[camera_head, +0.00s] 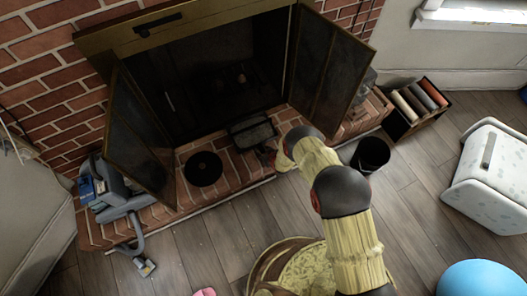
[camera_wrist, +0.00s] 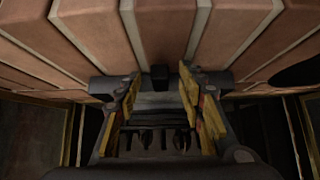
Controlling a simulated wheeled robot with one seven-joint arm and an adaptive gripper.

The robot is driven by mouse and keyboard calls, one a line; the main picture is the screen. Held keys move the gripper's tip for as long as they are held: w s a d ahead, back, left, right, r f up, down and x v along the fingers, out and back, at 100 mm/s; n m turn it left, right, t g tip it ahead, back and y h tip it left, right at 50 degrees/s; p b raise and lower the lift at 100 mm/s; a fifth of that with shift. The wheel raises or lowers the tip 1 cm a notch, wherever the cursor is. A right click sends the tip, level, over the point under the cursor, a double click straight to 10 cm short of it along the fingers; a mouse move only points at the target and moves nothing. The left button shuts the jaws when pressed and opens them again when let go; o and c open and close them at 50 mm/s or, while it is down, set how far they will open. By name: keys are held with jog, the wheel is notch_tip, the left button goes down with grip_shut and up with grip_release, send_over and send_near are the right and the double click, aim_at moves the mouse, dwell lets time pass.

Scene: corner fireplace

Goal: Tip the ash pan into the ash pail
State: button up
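The ash pan (camera_head: 252,132), a dark grey rectangular tray, lies on the brick hearth at the firebox mouth. The ash pail (camera_head: 371,153), a black open bucket, stands on the wood floor right of my arm. My gripper (camera_head: 270,157) is low over the hearth, close to the pan's front edge, and partly hidden by my arm. In the wrist view my gripper (camera_wrist: 159,85) has its two fingers apart. A small dark piece shows between the fingertips against the bricks. I cannot tell whether it is part of the pan or touches the fingers.
A round black disc (camera_head: 203,168) lies on the hearth left of the pan. The left glass door (camera_head: 140,135) and right glass door (camera_head: 328,75) stand open. A grey-blue vacuum (camera_head: 118,192) is at left, a book box (camera_head: 415,105) at right. Floor around the pail is mostly clear.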

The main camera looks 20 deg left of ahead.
jog(key=v, duration=1.2)
dwell(0.5)
